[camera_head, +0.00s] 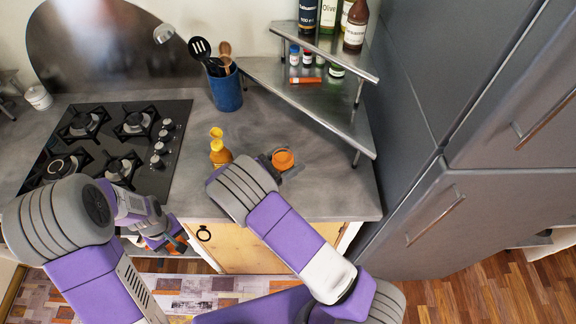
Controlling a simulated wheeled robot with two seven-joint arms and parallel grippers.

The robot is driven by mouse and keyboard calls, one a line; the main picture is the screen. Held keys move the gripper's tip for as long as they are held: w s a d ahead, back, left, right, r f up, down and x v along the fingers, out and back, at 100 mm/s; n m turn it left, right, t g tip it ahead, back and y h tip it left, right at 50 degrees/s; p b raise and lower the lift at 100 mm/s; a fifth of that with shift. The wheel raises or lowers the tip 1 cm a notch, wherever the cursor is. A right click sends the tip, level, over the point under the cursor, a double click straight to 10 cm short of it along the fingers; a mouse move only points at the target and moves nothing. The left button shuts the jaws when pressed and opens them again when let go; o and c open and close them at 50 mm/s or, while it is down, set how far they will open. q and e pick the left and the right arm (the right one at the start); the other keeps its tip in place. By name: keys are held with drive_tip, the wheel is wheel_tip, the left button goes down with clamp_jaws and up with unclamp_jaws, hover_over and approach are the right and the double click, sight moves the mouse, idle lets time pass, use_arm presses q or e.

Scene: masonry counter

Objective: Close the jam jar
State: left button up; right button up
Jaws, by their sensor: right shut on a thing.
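The jam jar (283,159) is a small orange, round thing on the grey counter, seen from above. My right gripper (283,167) is at the jar and shut on it; the wrist hides much of the fingers. My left gripper (177,243) is low in front of the counter's front edge, left of the wooden cabinet door. A small orange-red piece shows at its fingers; I cannot tell whether it is held or what it is. I cannot make out a separate lid.
A yellow-orange bottle (220,155) stands left of the jar. A blue utensil holder (226,91) is behind it. The black gas hob (108,143) lies to the left. A metal corner shelf (318,104) with bottles and small jars stands behind the jar, and tall grey cabinets (476,190) stand right.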

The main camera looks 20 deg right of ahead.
drive_tip(key=shift+r, duration=0.15)
drive_tip(key=o, duration=0.7)
drive_tip(key=c, duration=1)
drive_tip(key=shift+o, duration=0.2)
